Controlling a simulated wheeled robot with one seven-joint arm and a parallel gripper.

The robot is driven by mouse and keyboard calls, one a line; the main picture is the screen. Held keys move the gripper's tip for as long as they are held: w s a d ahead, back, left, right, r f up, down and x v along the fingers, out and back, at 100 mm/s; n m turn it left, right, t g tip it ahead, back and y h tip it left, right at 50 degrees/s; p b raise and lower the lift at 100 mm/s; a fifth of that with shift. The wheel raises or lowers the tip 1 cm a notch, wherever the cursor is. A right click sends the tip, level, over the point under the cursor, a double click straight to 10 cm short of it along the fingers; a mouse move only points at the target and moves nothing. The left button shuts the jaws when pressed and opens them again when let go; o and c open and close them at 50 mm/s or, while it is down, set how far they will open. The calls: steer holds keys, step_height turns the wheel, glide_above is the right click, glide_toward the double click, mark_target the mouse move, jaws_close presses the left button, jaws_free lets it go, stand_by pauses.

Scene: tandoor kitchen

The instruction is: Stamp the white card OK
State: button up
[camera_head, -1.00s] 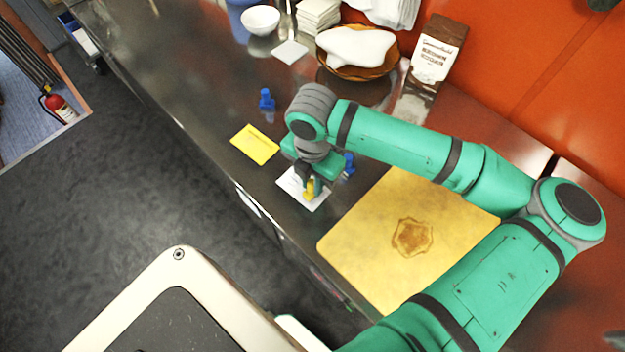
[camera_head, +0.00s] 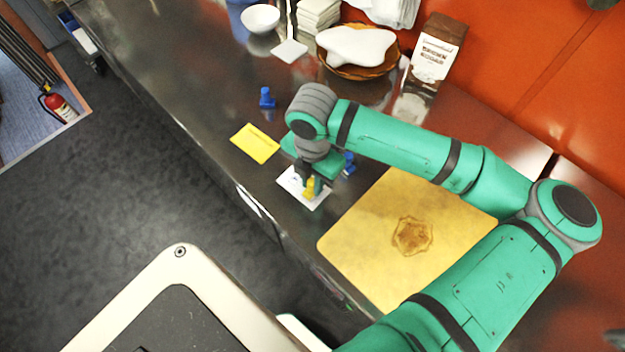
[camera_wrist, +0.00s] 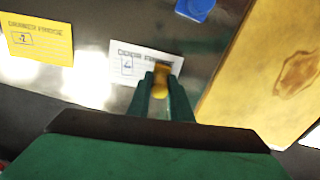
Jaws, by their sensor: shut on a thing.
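The white card (camera_head: 290,181) lies flat on the steel counter, partly hidden under my gripper (camera_head: 311,190). In the wrist view the white card (camera_wrist: 129,68) shows printing along its top and a small box with a mark at its left. My gripper (camera_wrist: 161,95) is shut on a yellow stamp (camera_wrist: 161,80), held upright over the right part of the card. Whether the stamp touches the card cannot be told. A yellow card (camera_head: 255,144) lies to the left; it also shows in the wrist view (camera_wrist: 38,40) with a marked box.
A blue stamp (camera_head: 267,98) stands behind the yellow card. Another blue item (camera_head: 349,163) is just right of my gripper. A cutting board (camera_head: 370,240) lies to the right. A bowl (camera_head: 260,19), a basket (camera_head: 357,72) and a bag (camera_head: 437,50) stand at the back.

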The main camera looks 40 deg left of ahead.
steer(key=shift+r, duration=3.5)
steer(key=shift+w+d, duration=0.1)
